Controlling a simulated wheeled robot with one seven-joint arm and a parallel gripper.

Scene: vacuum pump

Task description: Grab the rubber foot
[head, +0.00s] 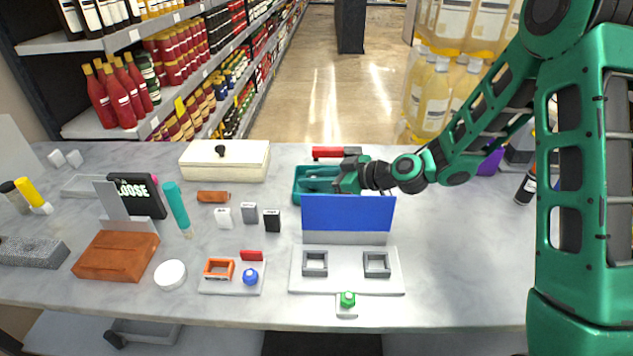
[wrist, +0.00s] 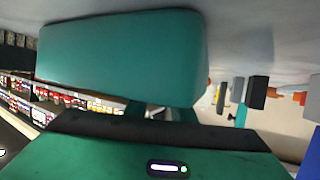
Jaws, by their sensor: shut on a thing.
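My gripper (head: 347,176) reaches in from the right, low over the right end of a teal tray (head: 296,187) behind the blue panel. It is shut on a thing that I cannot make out. The wrist view is upside down; a big teal rounded shape (wrist: 120,60) fills its upper middle, right in front of the jaws (wrist: 160,113), and hides what they hold. I cannot tell the rubber foot apart from the other parts in either view.
A red bar (head: 327,153) lies behind the tray, and a cream box (head: 225,163) stands to the left. Small blocks (head: 249,212) stand left of the panel.

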